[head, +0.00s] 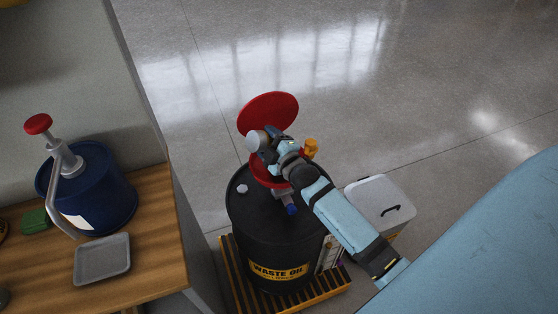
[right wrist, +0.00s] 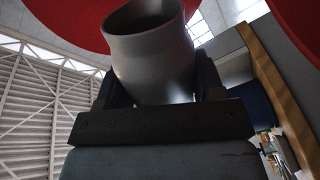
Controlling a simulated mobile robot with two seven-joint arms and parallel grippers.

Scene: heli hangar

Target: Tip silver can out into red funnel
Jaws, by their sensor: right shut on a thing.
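The silver can (head: 257,139) is held in my right gripper (head: 268,142) over the red funnel (head: 262,175) on top of the black waste oil drum (head: 277,228). The funnel's round red lid (head: 268,112) stands open behind the can. In the right wrist view the can (right wrist: 150,62) sits between both fingers, with its open mouth showing at the top. In the head view the can looks tilted over. The arm and gripper hide much of the funnel, and I cannot see anything flowing. My left gripper is not in view.
A wooden bench (head: 160,220) at left bears a blue drum (head: 97,187) with a red-topped pump and a grey tray (head: 102,259). The black drum stands on a yellow-slatted pallet (head: 237,283). A light-lidded bin (head: 380,200) stands right of it. The floor behind is clear.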

